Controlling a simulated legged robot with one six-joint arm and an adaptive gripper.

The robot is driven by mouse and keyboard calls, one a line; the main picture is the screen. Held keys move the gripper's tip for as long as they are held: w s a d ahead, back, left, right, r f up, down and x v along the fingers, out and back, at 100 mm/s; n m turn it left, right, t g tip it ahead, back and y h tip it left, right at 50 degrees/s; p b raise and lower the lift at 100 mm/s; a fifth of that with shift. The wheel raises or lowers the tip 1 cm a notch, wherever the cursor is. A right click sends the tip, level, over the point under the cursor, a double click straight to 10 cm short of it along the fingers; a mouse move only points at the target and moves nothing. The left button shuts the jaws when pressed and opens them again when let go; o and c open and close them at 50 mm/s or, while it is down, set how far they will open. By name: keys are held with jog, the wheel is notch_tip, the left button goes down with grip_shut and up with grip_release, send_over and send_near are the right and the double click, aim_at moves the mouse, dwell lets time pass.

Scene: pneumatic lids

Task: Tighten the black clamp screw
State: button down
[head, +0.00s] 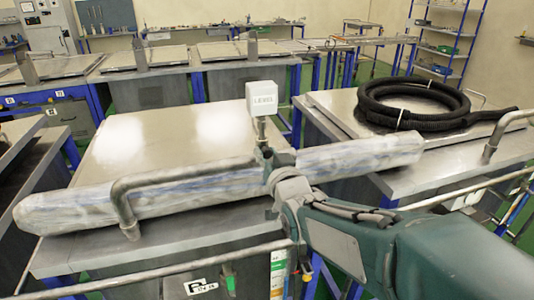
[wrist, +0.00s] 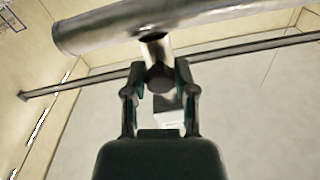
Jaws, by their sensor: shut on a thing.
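In the wrist view my gripper (wrist: 157,76) has its two fingers closed on either side of a short round metal post (wrist: 159,60) with a dark lower end. The post meets a thick grey metal tube (wrist: 100,30) that crosses above it. I cannot tell for sure whether this post is the black clamp screw, and no other clamp screw is clear. In the head view my gripper (head: 267,157) is at the near edge of a grey-topped table (head: 150,140), beside a wrapped roll, with its fingertips hard to make out.
The long wrapped roll (head: 80,203) lies across the table beneath a bent metal handle (head: 122,200). A white labelled box (head: 262,98) stands on a thin post just behind my gripper. A black coiled hose (head: 365,105) lies on the right table. A rail (head: 150,278) runs along the front.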

jog(key=shift+m, duration=1.7)
jog(key=shift+c, duration=2)
grip_release()
jog(key=v, duration=0.7)
jog(key=shift+s+f, duration=0.15)
